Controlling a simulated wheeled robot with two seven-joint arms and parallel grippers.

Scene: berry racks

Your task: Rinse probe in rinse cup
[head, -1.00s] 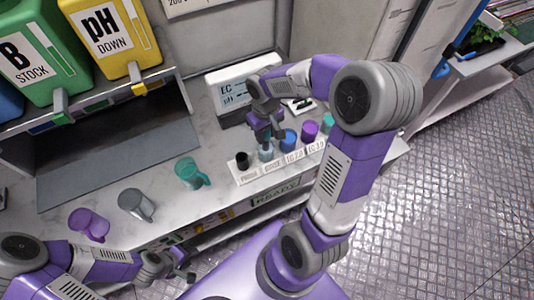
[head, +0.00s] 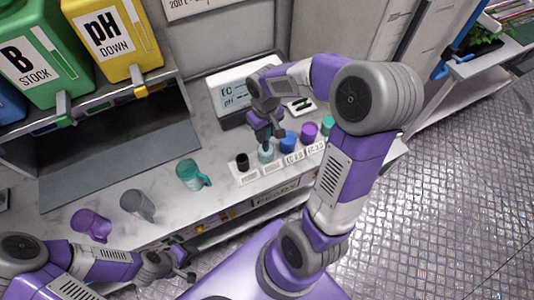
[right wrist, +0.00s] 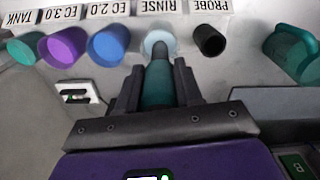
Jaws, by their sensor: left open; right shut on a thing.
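My right gripper (head: 266,134) is shut on the probe and stands right at the rinse cup. In the right wrist view, the teal probe (right wrist: 157,86) sits between the two dark fingers. Its narrower far end lines up with the mouth of the pale blue rinse cup (right wrist: 157,38). The tip is hidden, so I cannot tell how deep it sits. The rinse cup (head: 265,153) also shows in the head view, partly behind the fingers. The black probe holder (head: 242,162) stands beside it and looks empty. My left gripper (head: 184,267) is open and empty, low at the counter's front.
A blue cup (head: 288,141), a purple cup (head: 309,132) and a teal cup (head: 327,125) continue the row. A teal mug (head: 190,175), grey mug (head: 138,205) and purple mug (head: 91,225) stand to the left. The EC/pH meter (head: 232,97) is behind the row.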

